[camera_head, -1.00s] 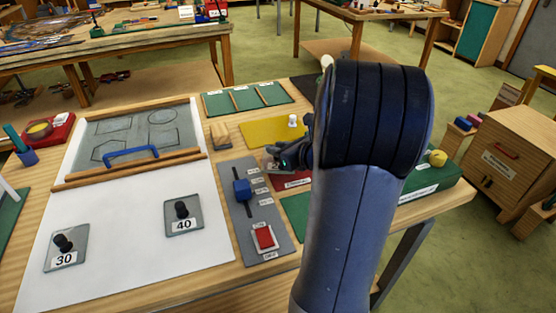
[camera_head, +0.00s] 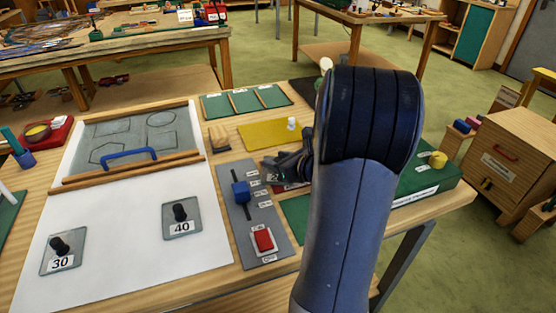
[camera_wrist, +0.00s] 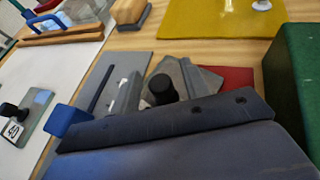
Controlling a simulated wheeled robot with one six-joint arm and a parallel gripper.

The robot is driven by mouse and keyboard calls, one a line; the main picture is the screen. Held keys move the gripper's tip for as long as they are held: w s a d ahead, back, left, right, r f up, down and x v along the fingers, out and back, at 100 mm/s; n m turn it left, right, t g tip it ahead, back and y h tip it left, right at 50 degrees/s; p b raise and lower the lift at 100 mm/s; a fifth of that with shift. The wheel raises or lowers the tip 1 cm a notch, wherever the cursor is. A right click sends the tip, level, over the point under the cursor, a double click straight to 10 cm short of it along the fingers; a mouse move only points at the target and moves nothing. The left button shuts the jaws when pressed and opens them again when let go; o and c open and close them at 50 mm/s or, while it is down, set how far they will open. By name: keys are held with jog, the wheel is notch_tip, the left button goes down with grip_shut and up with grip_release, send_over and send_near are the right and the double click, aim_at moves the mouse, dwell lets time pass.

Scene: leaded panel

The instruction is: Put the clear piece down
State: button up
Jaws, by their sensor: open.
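My gripper (camera_head: 280,166) is low over the right part of the table, between the grey slider panel and the yellow mat. In the wrist view my gripper (camera_wrist: 155,88) is open around a black knob (camera_wrist: 162,89). The knob appears to belong to a clear grey piece (camera_wrist: 207,79), which lies partly over a red mat (camera_wrist: 238,77). My fingers and palm hide much of the piece, so its full outline and any contact cannot be told. Two other clear pieces with black knobs, marked 30 (camera_head: 63,262) and 40 (camera_head: 182,226), sit on the white sheet.
A grey panel (camera_head: 237,215) with a blue slider (camera_head: 241,192) and a red switch (camera_head: 263,240) lies left of my gripper. A yellow mat (camera_head: 265,135) lies behind. A green box (camera_head: 425,190) stands to the right. The white sheet (camera_head: 125,250) has bare room.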

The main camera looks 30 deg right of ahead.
jog(key=shift+r, duration=0.1)
jog(key=shift+s+d+r, duration=0.1)
jog(key=shift+s+r, duration=0.05)
jog(key=shift+s, duration=0.15)
jog(key=p+v, duration=0.1)
jog(key=v, duration=1)
jog(key=shift+s, duration=0.2)
